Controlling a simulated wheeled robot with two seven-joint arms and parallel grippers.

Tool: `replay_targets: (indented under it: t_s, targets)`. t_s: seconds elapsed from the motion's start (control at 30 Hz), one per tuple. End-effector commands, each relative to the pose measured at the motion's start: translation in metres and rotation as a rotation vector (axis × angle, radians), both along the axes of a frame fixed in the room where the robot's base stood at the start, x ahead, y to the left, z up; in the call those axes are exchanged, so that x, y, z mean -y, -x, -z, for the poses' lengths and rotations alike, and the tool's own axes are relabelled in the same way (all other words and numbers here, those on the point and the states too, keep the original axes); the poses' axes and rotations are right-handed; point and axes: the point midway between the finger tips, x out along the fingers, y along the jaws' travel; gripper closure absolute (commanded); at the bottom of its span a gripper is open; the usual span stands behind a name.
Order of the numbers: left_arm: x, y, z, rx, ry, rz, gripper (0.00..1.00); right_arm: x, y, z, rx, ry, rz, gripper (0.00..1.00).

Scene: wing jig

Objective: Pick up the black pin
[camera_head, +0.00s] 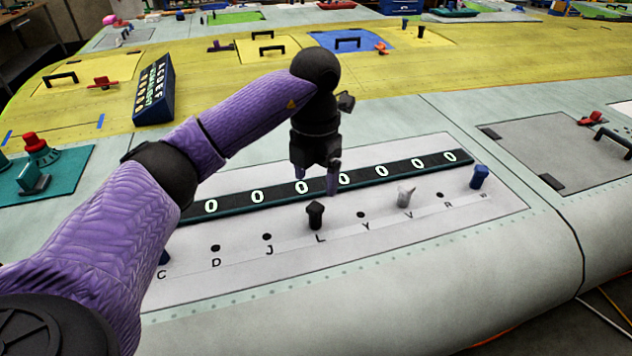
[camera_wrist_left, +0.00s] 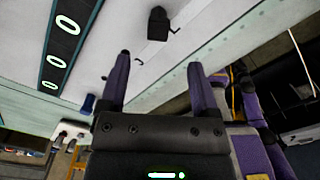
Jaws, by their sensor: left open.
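The black pin (camera_head: 315,214) stands upright at the spot marked L on the pale lettered plate (camera_head: 430,222). My left gripper (camera_head: 317,182) is open and empty. In the head view it hangs just above and behind the pin, apart from it. In the left wrist view the black pin (camera_wrist_left: 158,24) shows beyond the two spread fingertips (camera_wrist_left: 159,58), near the top of the picture. My right gripper is not in view.
A grey-white pin (camera_head: 406,195) stands at V and a blue pin (camera_head: 480,177) at the right end. A dark strip with white zeros (camera_head: 400,171) runs behind the row of holes.

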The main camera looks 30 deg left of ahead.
Motion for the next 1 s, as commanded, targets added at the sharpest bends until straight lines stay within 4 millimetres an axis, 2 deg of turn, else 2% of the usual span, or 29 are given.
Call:
replay_targets:
  t_s: [0.2, 0.27, 0.5, 0.6, 0.77, 0.87, 1.0]
  targets:
    - [-0.001, 0.000, 0.039, -0.005, -0.003, -0.001, 0.21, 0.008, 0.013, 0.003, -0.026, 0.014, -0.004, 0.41]
    - [-0.001, 0.000, 0.046, -0.004, -0.001, -0.001, 0.21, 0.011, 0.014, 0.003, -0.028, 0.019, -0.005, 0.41]
    - [-0.003, -0.004, 0.092, -0.005, -0.001, -0.001, 0.21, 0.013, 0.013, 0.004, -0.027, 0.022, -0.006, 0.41]
    - [-0.003, -0.004, 0.099, -0.001, -0.001, 0.001, 0.21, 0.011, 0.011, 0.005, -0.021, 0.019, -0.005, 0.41]
    - [-0.003, -0.004, 0.099, -0.001, -0.001, 0.001, 0.21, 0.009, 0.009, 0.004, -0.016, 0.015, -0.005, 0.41]
    - [-0.003, -0.004, 0.098, -0.001, -0.001, 0.000, 0.38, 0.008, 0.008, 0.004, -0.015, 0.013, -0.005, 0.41]
    - [-0.003, -0.004, 0.098, -0.001, -0.001, 0.000, 0.67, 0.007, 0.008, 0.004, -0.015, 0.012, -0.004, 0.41]
